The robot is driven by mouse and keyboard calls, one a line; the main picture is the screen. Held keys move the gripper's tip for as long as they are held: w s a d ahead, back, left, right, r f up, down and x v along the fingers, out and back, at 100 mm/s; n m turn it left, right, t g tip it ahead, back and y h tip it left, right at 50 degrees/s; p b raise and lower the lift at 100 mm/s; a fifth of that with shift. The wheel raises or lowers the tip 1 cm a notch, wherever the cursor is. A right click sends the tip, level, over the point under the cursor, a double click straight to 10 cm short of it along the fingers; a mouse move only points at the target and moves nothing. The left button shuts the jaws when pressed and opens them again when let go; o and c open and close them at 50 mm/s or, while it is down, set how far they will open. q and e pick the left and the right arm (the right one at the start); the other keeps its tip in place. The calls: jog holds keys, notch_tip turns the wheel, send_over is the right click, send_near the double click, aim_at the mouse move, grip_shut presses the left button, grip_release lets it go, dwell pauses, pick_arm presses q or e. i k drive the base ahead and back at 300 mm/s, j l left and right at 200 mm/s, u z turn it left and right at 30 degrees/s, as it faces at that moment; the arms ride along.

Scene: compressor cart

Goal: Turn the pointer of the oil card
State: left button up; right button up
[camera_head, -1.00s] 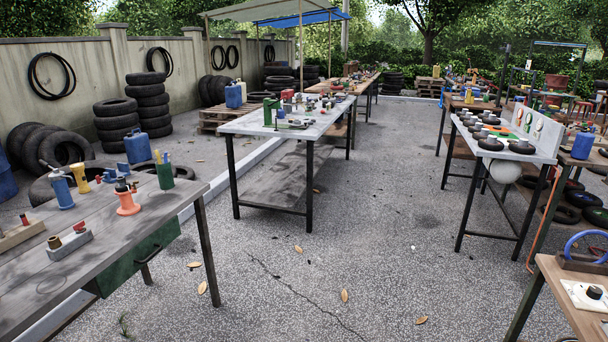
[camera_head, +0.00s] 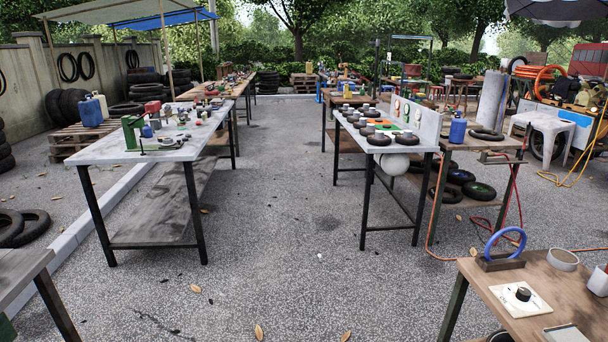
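A white card with a black knob (camera_head: 522,296) lies on the brown wooden table at the near right. Its markings are too small to read, so I cannot tell whether it is the oil card. An upright white panel with several round dials (camera_head: 407,113) stands at the back of the middle-right table. Its labels are also too small to read. Neither of my grippers is in view.
The near-right brown table (camera_head: 480,272) also holds a blue ring on a stand (camera_head: 505,243) and a tape roll (camera_head: 563,259). A grey table (camera_head: 101,150) stands at left, and a table with several black discs (camera_head: 379,139) at centre right. Paved floor between them is clear.

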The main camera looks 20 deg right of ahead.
aim_at(523, 294)
jog(key=i+z, duration=0.35)
jog(key=i, duration=0.8)
jog(key=i+z, duration=0.25)
jog(key=i, duration=0.3)
jog(key=i+j+z, duration=0.25)
jog(key=i, duration=0.25)
jog(key=i+l+u, duration=0.1)
jog(key=i+u, duration=0.2)
jog(key=i+l+u, duration=0.15)
jog(key=u, duration=6.65)
jog(key=k+j, duration=0.05)
